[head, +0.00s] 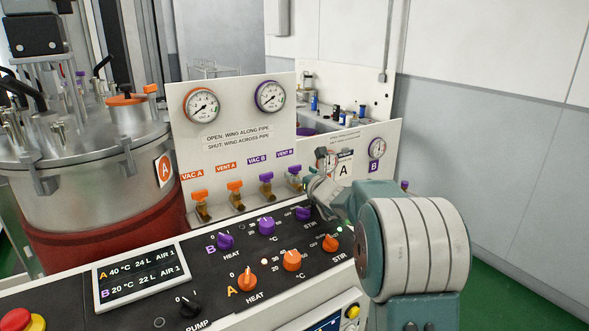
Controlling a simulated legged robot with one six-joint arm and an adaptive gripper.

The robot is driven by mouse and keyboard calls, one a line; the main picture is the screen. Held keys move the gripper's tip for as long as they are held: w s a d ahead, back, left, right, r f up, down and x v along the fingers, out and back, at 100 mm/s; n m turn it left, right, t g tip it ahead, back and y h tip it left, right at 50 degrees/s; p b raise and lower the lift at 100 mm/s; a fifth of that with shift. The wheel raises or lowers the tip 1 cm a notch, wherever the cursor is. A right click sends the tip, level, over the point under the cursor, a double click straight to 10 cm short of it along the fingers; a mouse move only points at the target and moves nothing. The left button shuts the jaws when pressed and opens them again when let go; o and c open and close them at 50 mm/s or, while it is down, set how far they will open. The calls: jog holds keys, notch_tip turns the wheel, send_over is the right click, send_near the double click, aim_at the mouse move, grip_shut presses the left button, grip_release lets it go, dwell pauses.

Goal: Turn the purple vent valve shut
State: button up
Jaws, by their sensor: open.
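The purple vent valve (294,170), under the "VENT B" label (285,153), is the rightmost of the small valves along the foot of the white gauge panel. Only its small purple wing shows; its lower part is partly hidden by my gripper, and I cannot tell which way the wing lies. My gripper (314,184) is open and close beside this valve on its right. Whether it touches the valve cannot be told. My arm hides the area to the right of and below the gripper.
A purple VAC B valve (266,178) stands just left, then the orange VENT A (235,187) and VAC A (200,197) valves. Purple and orange knobs fill the black console (205,270) in front. A second panel (385,135) with gauges stands behind my gripper.

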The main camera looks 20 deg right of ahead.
aim_at(296, 169)
jog(key=shift+w+a, duration=0.15)
jog(key=shift+w, duration=0.45)
jog(key=shift+w+a, duration=0.15)
jog(key=shift+w, duration=0.75)
jog(key=shift+w+d, duration=0.15)
jog(key=shift+d, duration=0.1)
jog(key=shift+c, duration=0.3)
jog(key=c, duration=1.1)
jog(key=shift+n+y, duration=0.4)
jog(key=shift+y, duration=0.2)
